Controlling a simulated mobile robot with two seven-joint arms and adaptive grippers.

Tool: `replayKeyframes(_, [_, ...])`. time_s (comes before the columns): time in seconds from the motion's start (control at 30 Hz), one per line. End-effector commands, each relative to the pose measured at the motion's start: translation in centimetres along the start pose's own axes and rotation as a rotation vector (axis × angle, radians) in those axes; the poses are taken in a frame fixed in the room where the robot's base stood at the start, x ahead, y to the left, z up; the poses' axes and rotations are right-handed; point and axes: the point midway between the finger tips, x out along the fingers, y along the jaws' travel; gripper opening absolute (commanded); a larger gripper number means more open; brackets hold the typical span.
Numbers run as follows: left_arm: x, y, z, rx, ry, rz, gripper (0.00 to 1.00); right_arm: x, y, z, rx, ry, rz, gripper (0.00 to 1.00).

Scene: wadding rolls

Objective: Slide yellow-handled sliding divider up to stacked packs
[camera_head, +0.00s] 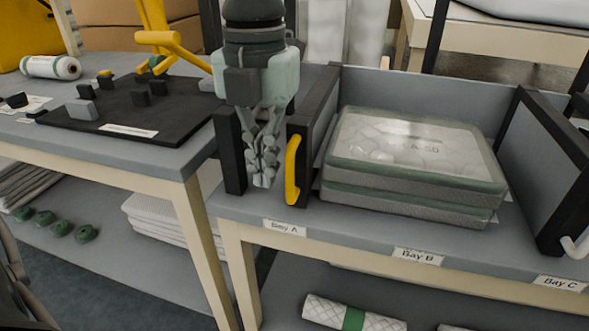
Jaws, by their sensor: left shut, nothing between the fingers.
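The sliding divider (316,127) with the yellow handle (292,168) stands upright on the shelf, just left of the stacked packs. The stacked packs (413,160) are two flat grey-green packs with clear tops, lying one on the other in Bay B. A narrow gap seems to lie between the divider and the packs. My left gripper (262,180) points down just left of the yellow handle, its fingers closed together and empty. I cannot tell whether it touches the handle or the divider. My right gripper is not in view.
A dark post (231,150) stands left of my gripper. Another divider (546,165) with a white handle stands right of the packs. Labels for Bay A (284,228), Bay B and Bay C line the shelf's front edge. A dark mat (130,108) with small blocks lies on the left table.

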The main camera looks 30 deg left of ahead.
Motion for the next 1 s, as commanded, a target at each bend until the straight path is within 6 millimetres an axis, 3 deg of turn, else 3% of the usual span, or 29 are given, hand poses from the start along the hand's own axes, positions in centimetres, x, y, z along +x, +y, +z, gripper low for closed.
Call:
replayKeyframes(0.63, [0.1, -1.7, 0.0, 0.0, 0.001, 0.0, 0.0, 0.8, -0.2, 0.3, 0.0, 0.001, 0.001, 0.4])
replayKeyframes(1.0, [0.0, -0.7, 0.0, 0.0, -0.001, -0.001, 0.0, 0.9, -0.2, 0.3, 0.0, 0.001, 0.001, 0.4])
